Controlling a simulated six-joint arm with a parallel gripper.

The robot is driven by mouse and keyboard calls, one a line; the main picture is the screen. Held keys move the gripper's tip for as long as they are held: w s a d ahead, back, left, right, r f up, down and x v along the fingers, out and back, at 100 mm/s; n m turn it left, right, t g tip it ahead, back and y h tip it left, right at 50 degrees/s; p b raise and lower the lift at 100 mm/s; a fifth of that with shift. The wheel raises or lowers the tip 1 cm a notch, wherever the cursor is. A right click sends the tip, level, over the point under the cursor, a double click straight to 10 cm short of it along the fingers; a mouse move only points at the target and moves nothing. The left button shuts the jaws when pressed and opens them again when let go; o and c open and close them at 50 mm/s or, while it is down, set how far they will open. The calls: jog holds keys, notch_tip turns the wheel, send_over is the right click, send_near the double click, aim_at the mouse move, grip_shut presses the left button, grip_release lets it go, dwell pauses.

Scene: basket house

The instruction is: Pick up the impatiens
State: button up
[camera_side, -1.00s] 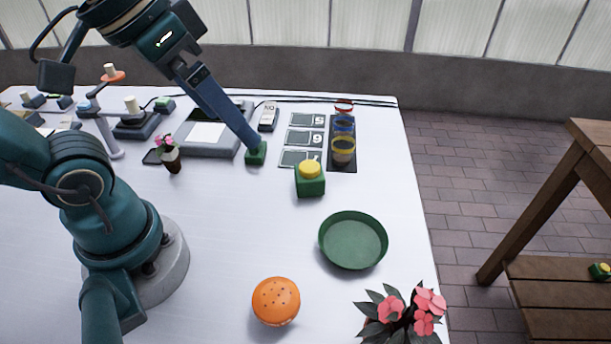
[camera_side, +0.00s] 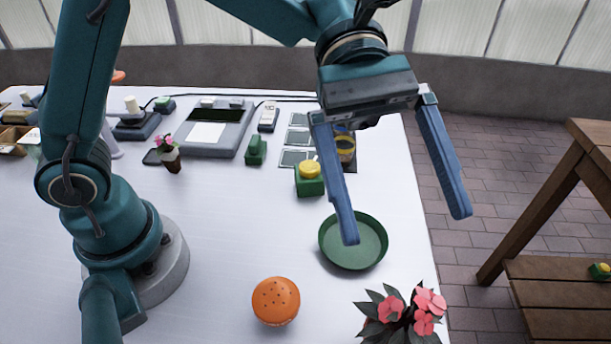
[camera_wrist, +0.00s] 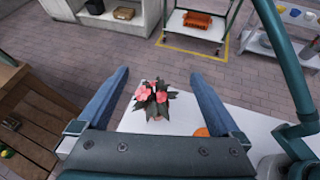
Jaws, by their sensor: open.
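The impatiens (camera_side: 405,312), with pink-red flowers and dark leaves, stands at the near right corner of the white table, partly cut off by the lower edge of the side view. In the wrist view the impatiens (camera_wrist: 153,100) shows between and beyond the fingers, its pot mostly hidden under the leaves. My gripper (camera_side: 405,228) is open and empty, raised above the table over the green dish, behind the impatiens in the side view. Its two blue fingers are spread wide apart, and the gripper (camera_wrist: 158,80) also shows in the wrist view.
A green dish (camera_side: 378,258) and an orange, dotted round object (camera_side: 276,301) are near the impatiens. A green block with a yellow top (camera_side: 309,180) stands farther back. A smaller potted flower (camera_side: 170,156) is at left. A wooden stand (camera_side: 560,272) is beyond the table's right edge.

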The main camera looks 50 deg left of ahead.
notch_tip(320, 180, down, 2)
jog(key=d+n, duration=0.1)
send_near(390, 341)
jog(key=shift+g+h, duration=0.3)
jog(key=shift+h, duration=0.1)
jog(key=d+f, duration=0.2)
jog(key=f, duration=0.1)
jog(key=s+d+f, duration=0.1)
jog(key=f, duration=0.1)
jog(key=shift+d, duration=0.35)
jog(key=shift+d+f, duration=0.1)
jog(key=shift+f, duration=0.05)
jog(key=shift+x, duration=2.4)
jog(key=shift+c, duration=0.3)
jog(key=c, duration=1.3)
